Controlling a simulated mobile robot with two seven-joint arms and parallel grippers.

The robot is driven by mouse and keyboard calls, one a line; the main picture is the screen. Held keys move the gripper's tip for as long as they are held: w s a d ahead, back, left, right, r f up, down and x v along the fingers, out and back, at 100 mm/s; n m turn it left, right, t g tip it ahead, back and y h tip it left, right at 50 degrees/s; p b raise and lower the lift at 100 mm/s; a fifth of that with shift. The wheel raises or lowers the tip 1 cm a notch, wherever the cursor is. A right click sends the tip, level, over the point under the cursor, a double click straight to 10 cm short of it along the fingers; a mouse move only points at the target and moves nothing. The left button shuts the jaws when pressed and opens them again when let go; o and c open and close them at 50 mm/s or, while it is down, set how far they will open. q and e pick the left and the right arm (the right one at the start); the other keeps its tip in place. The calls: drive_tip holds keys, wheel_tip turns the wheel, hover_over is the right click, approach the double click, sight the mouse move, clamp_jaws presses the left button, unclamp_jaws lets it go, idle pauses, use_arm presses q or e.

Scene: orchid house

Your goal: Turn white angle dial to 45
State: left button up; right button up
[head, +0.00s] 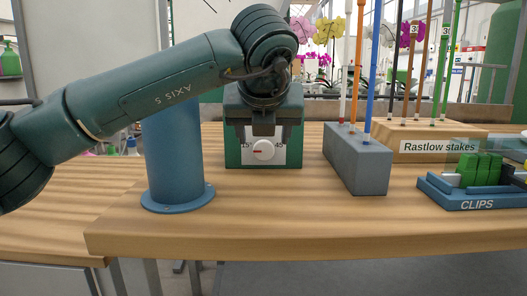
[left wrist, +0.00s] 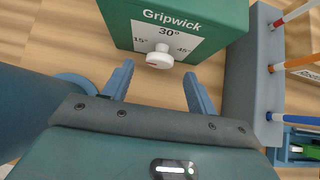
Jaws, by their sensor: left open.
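The white angle dial (head: 264,149) is a round knob on the white front plate of a green box (head: 234,150). Its red mark points left, toward the 15° side. In the left wrist view the dial (left wrist: 160,57) sits below the 30° label, with 15° at left and 45° at right. The box (left wrist: 228,20) reads "Gripwick". My left gripper (left wrist: 158,88) is open and empty. Its two blue fingers point at the box, one to each side of the dial, short of it and not touching. My right gripper is out of view.
A grey block (head: 358,165) with upright coloured stakes stands right of the box. A blue clips tray (head: 460,200) and a "Rastlow stakes" block (head: 437,147) are further right. Bare bench (head: 270,210) lies in front of the box.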

sight(264, 146)
use_arm(q)
drive_tip(key=shift+b+x, duration=0.35)
drive_tip(key=shift+x, duration=1.9)
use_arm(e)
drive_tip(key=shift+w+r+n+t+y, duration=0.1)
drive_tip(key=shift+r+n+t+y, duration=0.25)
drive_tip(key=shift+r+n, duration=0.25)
use_arm(q)
drive_tip(key=shift+c, duration=0.2)
drive_tip(key=shift+r, duration=0.1)
drive_tip(key=c, duration=0.9)
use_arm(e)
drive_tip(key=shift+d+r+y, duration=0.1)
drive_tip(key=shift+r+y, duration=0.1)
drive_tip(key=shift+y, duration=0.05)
